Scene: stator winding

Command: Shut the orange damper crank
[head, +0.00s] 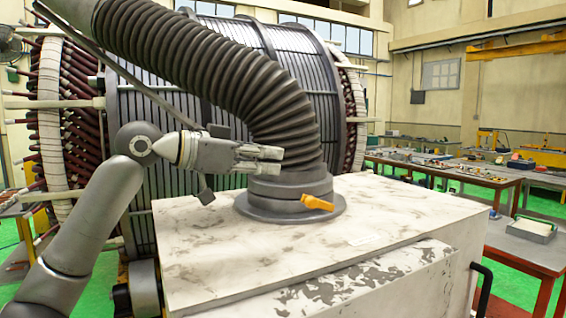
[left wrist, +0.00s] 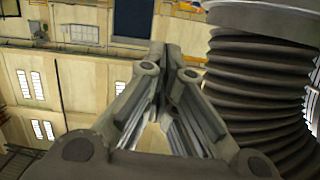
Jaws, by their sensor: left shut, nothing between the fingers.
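The orange damper crank (head: 318,203) sticks out to the right from the dark collar (head: 290,190) at the foot of the ribbed duct. The duct (head: 215,75) rises from a white box and bends to the upper left. My left gripper (head: 281,159) is shut and empty, in front of the duct just above the collar, up and left of the crank and apart from it. In the left wrist view its closed fingers (left wrist: 163,55) point up the picture, with the duct (left wrist: 265,80) to their right. The crank is not visible there. My right gripper is in neither view.
The white box (head: 200,245) has a worn, mostly bare top and a dark handle (head: 481,288) on its right side. A large stator (head: 130,90) with dark red coil ends stands behind it. Workbenches (head: 450,172) with parts stand at the right.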

